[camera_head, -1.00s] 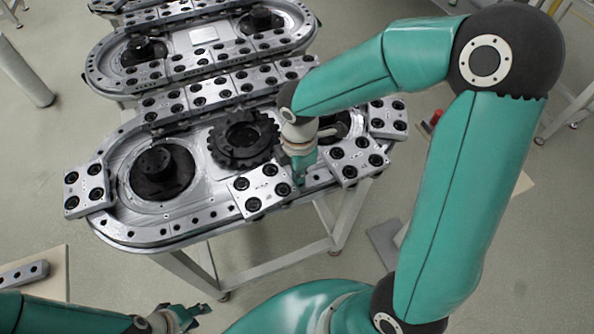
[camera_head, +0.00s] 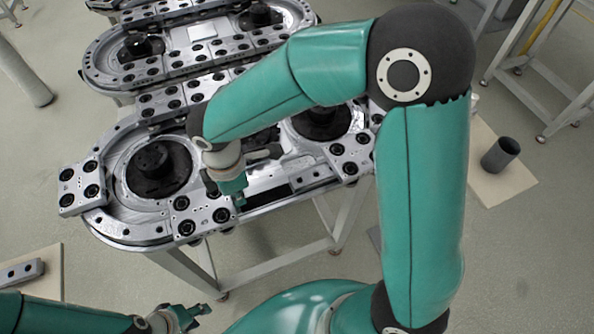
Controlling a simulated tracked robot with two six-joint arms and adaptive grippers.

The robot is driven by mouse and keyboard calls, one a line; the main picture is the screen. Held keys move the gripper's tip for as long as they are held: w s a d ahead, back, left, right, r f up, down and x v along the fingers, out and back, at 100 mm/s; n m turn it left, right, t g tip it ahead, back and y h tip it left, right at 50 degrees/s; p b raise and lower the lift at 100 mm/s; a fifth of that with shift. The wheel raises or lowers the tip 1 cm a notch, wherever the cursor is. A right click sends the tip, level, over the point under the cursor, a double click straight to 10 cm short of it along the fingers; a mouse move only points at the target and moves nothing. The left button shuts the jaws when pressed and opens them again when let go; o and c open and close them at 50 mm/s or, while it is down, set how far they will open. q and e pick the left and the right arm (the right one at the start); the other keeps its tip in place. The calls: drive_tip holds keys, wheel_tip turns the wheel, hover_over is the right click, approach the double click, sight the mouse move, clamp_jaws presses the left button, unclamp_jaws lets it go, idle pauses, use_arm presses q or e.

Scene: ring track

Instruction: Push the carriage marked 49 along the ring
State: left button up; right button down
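The nearest ring track (camera_head: 135,232) carries several grey carriages with black round caps. A front carriage (camera_head: 198,214) sits on the near straight; its number is too small to read, so I cannot tell whether it is 49. My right gripper (camera_head: 238,195) is low at the near straight, just right of this carriage, its fingertips close together and nothing seen between them. Whether it touches the carriage is unclear. My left gripper (camera_head: 188,316) is at the bottom edge, away from the track and empty; its finger opening is unclear.
Another carriage (camera_head: 80,188) sits at the left bend, and one (camera_head: 350,155) at the right end. My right arm hides part of the track's middle. A bare stretch of near rail (camera_head: 275,198) lies right of my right gripper. A dark cup (camera_head: 500,155) stands on a board at right.

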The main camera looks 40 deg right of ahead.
sight(223, 203)
drive_tip(key=a, duration=0.3)
drive_tip(key=shift+w+a, duration=0.25)
drive_tip(key=shift+d, duration=0.15)
